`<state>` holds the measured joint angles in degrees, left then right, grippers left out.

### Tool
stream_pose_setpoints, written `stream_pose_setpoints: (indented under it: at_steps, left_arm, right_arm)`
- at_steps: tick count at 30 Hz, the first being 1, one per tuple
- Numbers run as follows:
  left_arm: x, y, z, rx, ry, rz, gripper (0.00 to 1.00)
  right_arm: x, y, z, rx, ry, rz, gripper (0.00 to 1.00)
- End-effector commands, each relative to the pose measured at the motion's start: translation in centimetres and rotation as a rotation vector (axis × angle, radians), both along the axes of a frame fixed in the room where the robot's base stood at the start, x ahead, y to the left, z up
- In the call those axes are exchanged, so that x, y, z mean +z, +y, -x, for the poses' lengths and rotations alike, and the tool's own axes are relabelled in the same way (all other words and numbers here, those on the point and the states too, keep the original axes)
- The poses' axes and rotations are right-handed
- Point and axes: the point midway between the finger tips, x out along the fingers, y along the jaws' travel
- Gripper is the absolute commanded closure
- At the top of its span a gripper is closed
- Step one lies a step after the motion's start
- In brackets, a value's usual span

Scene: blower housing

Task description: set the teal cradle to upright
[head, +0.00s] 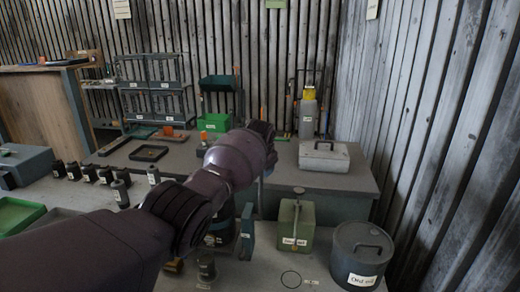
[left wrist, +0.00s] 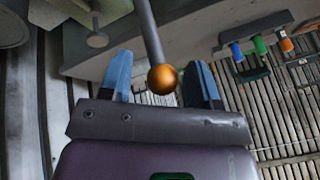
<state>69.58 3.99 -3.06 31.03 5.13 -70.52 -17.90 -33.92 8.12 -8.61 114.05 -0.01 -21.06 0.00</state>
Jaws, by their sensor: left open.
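A teal-blue piece (head: 247,232) stands beside my arm on the near bench in the head view. It looks like part of the teal cradle, but the arm hides most of that spot and I cannot tell its tilt. In the left wrist view a grey rod (left wrist: 149,35) ends in a copper-coloured ball (left wrist: 162,79). The ball shows between the blue fingers of my left gripper (left wrist: 160,77), which is open. Neither finger visibly touches it. The rod's base is out of view. My left arm hides the gripper in the head view. My right gripper is not in view.
A green can (head: 296,225) with a T-handle and a grey drum (head: 359,255) stand to the right on the near bench. Small dark bottles (head: 105,175) stand at left. A grey case (head: 324,156) and a rack with a dark teal bin (head: 218,83) are behind.

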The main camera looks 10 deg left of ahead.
Motion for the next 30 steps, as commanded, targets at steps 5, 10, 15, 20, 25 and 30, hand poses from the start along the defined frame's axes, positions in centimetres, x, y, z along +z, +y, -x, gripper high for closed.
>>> stream_pose_setpoints:
  at_steps: [5, 10, 15, 20, 25, 30]
  left_arm:
    - [1.6, 0.0, 0.8, 0.001, -0.001, 0.001, 0.44]
    - [3.0, -0.1, 1.6, 0.000, 0.000, 0.000, 0.44]
    - [4.7, -0.1, 2.5, 0.000, -0.001, 0.000, 0.44]
    - [6.2, -0.2, 3.3, 0.000, -0.002, -0.001, 0.44]
    - [7.1, -0.2, 3.9, 0.001, 0.001, -0.002, 0.44]
    - [7.4, -0.2, 4.0, 0.001, 0.001, -0.002, 0.44]
  right_arm:
    - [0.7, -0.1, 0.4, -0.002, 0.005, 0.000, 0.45]
    - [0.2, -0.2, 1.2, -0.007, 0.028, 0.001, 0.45]
    - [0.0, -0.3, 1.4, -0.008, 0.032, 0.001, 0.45]
    - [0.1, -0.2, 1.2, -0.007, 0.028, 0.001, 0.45]
    - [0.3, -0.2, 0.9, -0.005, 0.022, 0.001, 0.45]
    - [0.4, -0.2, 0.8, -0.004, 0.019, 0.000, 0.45]
